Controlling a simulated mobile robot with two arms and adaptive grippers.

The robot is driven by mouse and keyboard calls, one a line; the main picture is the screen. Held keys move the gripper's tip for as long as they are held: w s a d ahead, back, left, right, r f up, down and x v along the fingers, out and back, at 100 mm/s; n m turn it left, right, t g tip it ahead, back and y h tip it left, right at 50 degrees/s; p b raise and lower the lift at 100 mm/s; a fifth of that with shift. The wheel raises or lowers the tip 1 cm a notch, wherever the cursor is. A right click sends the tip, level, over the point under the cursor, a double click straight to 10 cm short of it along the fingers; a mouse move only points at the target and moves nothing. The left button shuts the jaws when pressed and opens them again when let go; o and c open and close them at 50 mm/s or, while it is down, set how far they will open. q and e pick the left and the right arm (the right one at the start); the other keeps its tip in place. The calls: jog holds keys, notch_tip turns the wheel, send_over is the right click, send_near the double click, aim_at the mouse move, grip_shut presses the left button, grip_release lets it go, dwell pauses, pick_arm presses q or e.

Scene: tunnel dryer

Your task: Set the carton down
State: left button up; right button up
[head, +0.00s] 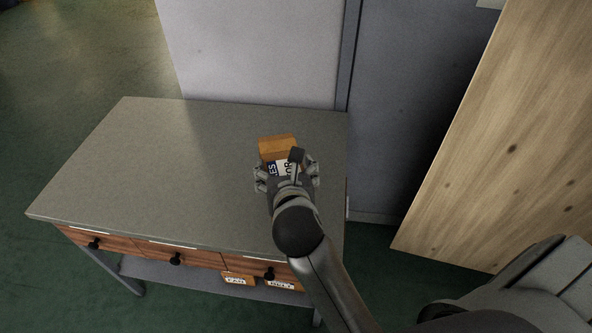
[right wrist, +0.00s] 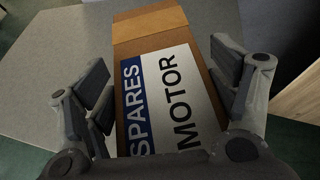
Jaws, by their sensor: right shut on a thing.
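The carton (head: 277,144) is a brown cardboard box with a white and blue label. In the right wrist view the carton (right wrist: 160,85) fills the space between the fingers, and its label reads "SPARES MOTOR". My right gripper (head: 287,170) is shut on the carton, with one finger on each side. They are over the right part of the grey table top (head: 180,165). I cannot tell whether the carton's underside touches the top, as that side is hidden. My left gripper is not in view.
The table top to the left of the carton is bare. Drawers with black knobs (head: 176,259) run along the table's front. Small labelled boxes (head: 238,279) sit on the shelf below. A grey cabinet (head: 405,110) and a wooden panel (head: 500,150) stand behind and to the right.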

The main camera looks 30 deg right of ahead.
jog(key=w, duration=0.2)
jog(key=shift+w+a+f, duration=0.2)
jog(key=shift+w+a, duration=0.1)
jog(key=shift+a, duration=0.1)
jog(key=w+f, duration=0.2)
jog(key=w+a+f, duration=0.1)
jog(key=w+f, duration=0.1)
jog(key=shift+a+f+p, duration=0.15)
jog(key=shift+f+p, duration=0.25)
jog(key=shift+w+a+f, duration=0.2)
jog(key=shift+w+f, duration=0.4)
jog(key=shift+f, duration=0.05)
jog(key=shift+w+f+p, duration=0.1)
jog(key=shift+f+p, duration=0.25)
jog(key=shift+f, duration=1.35)
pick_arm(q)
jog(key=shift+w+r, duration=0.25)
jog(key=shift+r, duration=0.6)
pick_arm(e)
jog(key=o, duration=2)
jog(key=shift+s+f, duration=0.15)
jog(key=shift+s, duration=0.05)
jog(key=shift+a, duration=0.1)
